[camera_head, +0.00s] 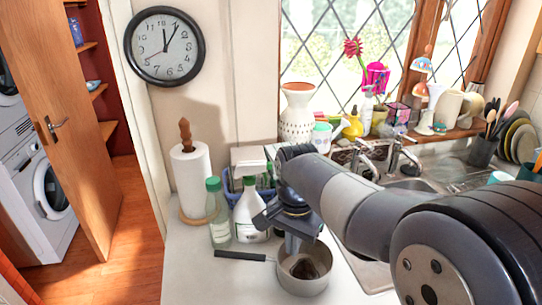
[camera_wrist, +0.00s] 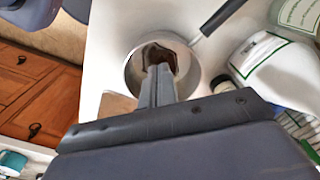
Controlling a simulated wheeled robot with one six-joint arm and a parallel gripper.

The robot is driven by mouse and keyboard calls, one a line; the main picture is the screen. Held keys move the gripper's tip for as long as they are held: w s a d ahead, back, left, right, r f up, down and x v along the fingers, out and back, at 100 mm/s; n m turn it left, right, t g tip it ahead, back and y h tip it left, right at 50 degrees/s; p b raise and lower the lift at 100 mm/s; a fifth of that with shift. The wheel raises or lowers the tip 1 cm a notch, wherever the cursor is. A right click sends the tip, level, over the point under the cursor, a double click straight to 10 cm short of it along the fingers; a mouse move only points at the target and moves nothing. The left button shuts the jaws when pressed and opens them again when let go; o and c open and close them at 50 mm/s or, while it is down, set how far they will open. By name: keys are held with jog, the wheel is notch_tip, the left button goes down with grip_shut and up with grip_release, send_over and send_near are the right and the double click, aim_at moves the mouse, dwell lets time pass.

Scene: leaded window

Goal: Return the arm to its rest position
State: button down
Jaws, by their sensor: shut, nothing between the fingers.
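My gripper (camera_head: 293,243) is at the end of my arm, which reaches across the counter from the lower right. Its fingers point down over a steel saucepan (camera_head: 303,285) with a dark handle, with dark brown contents inside. In the wrist view my gripper (camera_wrist: 162,72) is shut with nothing between its fingers, and the fingertips overlap the view of the saucepan (camera_wrist: 136,78). I cannot tell how far above the contents the tips are.
A faucet (camera_head: 365,160) and sink lie behind my arm. A crowded windowsill is further back. The counter's front left (camera_head: 190,275) is clear.

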jog(key=shift+f, duration=0.1)
send_near(302, 268)
jog(key=s+a+f, duration=0.2)
jog(key=s+f, duration=0.1)
jog(key=s+a+f, duration=0.1)
jog(key=s, duration=0.1)
jog(key=shift+a+f, duration=0.25)
jog(key=shift+a, duration=0.05)
jog(key=w+d, duration=0.1)
jog(key=w, duration=0.1)
jog(key=w+d+p, duration=0.1)
jog(key=w+d, duration=0.1)
jog(key=shift+f, duration=0.4)
jog(key=shift+w+d, duration=0.4)
jog(key=shift+w, duration=0.25)
jog(key=shift+s, duration=0.1)
